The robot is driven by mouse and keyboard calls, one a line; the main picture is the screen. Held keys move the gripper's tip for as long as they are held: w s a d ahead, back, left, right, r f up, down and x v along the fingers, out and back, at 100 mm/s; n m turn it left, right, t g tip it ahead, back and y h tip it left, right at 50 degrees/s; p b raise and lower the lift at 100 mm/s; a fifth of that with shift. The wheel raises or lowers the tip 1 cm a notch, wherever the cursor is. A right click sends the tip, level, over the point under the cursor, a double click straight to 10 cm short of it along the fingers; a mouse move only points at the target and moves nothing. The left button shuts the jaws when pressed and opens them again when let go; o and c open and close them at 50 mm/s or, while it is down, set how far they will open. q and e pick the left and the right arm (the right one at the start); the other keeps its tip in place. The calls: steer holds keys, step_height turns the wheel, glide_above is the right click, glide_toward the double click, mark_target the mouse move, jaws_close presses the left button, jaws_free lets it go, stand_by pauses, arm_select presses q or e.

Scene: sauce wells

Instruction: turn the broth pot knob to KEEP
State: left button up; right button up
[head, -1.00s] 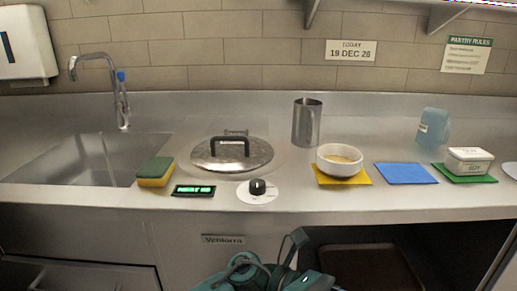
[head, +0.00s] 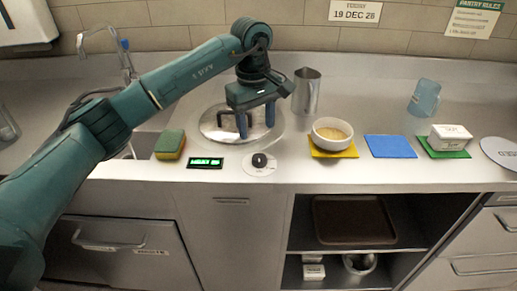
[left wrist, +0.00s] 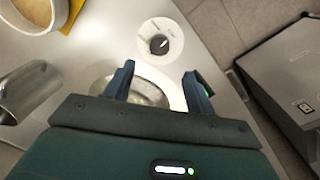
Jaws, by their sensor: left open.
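The black knob (head: 259,160) sits on a round white dial plate on the counter, in front of the broth pot's steel lid (head: 212,124). It also shows in the left wrist view (left wrist: 159,44), beyond my fingertips, with a white pointer mark; the dial's lettering is too small to read. My left gripper (head: 256,125) is open and empty. It hangs over the lid, behind the knob and apart from it. The lit green display (head: 205,162) stands left of the knob; its text is too small to read surely. My right gripper is not in view.
A sponge (head: 170,144) lies left of the display. A white bowl (head: 332,133) on a yellow mat (head: 347,153) stands right of the knob. A steel jug (head: 306,92) is behind. A blue mat (head: 390,147) lies farther right. The counter's front edge is near the knob.

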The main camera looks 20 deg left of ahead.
mark_target(259, 157)
arm_select(q)
steer(key=f, duration=0.6)
steer(key=f+p, duration=0.1)
steer(key=f, duration=0.2)
steer(key=shift+w+d+f, duration=0.15)
steer(key=shift+d+f, duration=0.1)
steer(key=shift+c, duration=0.2)
steer(key=c, duration=0.9)
